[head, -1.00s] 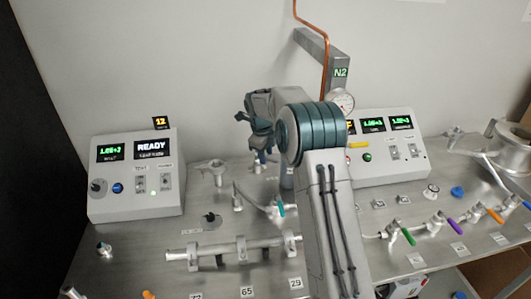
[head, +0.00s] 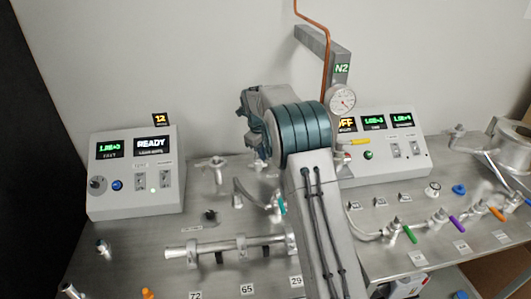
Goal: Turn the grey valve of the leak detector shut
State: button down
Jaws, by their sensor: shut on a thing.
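The leak detector (head: 137,172) is the light grey box at the left, with a green readout and a READY display. My gripper (head: 261,155) points down over the bench right of it, mostly hidden behind my teal wrist. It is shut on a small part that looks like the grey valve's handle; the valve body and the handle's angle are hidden. A grey pipe port (head: 216,164) stands upright left of the gripper. A valve with a teal handle (head: 281,206) sits in front of the gripper, at the end of a bent pipe.
A horizontal pipe in clamps (head: 225,248) lies at the front. Valves with green (head: 409,233), purple (head: 457,224) and orange (head: 496,213) handles line the right side. A second control box (head: 385,180) and a round gauge (head: 341,98) stand behind my arm.

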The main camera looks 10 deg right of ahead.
jog(key=m, duration=0.1)
jog(key=a+m, duration=0.1)
jog(key=m, duration=0.2)
jog(key=shift+s+a+g, duration=0.25)
jog(key=shift+g, duration=0.05)
jog(key=shift+a+m+g+h+p, duration=0.15)
jog(key=shift+a+m+g+p, duration=0.15)
jog(key=shift+m, duration=0.6)
jog(key=shift+a+m+g+h+p, duration=0.1)
jog(key=shift+a+m+h+p, duration=0.2)
jog(key=shift+m, duration=0.9)
jog(key=c, duration=1.4)
grip_release()
jog(key=shift+c, duration=0.2)
jog(key=shift+r, duration=0.1)
jog(key=p+v, duration=0.1)
jog(key=v, duration=1.2)
jog(key=shift+r, duration=0.35)
